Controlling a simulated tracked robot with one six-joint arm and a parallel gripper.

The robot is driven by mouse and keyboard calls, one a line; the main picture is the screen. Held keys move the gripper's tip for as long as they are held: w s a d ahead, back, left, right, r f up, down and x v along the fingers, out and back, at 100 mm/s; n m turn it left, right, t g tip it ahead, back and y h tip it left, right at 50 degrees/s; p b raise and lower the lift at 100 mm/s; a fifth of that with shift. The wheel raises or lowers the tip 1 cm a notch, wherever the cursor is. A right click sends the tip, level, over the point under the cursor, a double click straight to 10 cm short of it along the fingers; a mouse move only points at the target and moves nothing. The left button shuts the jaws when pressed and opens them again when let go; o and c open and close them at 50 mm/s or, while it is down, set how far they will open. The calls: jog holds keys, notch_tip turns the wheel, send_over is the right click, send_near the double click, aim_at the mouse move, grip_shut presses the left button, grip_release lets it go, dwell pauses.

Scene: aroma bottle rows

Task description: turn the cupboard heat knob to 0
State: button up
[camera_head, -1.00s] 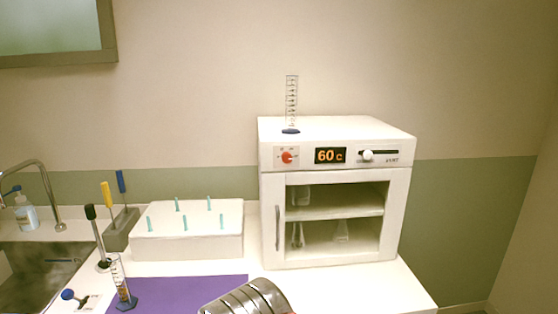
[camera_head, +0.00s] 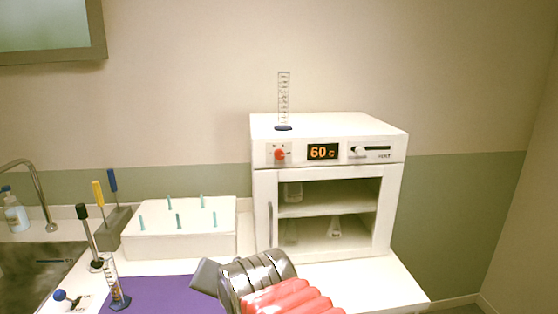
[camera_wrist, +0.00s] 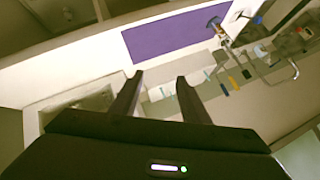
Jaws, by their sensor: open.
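The white heat cupboard (camera_head: 262,205) stands on the counter in the head view. The marks around the knob are too small to read. In the wrist view my gripper (camera_wrist: 157,76) is open, with nothing between its two dark fingers. The knob cannot be made out there. In the head view my arm shows low in front of the cupboard, below and apart from the knob.
A vent slider (camera_head: 360,151) sits right of the display. A measuring cylinder (camera_head: 284,100) stands on the cupboard top. A white peg block (camera_head: 185,238) is left of the cupboard, with a purple mat (camera_head: 165,295) in front. A sink (camera_head: 40,270) is far left.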

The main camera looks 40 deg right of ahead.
jog(key=w+d+r+m+t+h, duration=0.3)
jog(key=w+d+r+m, duration=0.25)
jog(key=d+m, duration=0.45)
jog(key=m+t+h, duration=0.3)
jog(key=m+h, duration=0.2)
jog(key=m, duration=0.6)
send_near(278, 156)
jog(key=v, duration=0.6)
jog(key=shift+d+r, duration=0.1)
jog(key=shift+r, duration=0.35)
jog(key=shift+w+d, duration=0.1)
jog(key=shift+w, duration=0.15)
jog(key=shift+f+x, duration=0.15)
jog(key=shift+x, duration=3.2)
jog(key=shift+f+x, duration=0.15)
jog(key=shift+x, duration=3.2)
jog(key=shift+c, duration=0.7)
jog(key=shift+f, duration=0.1)
jog(key=c, duration=0.9)
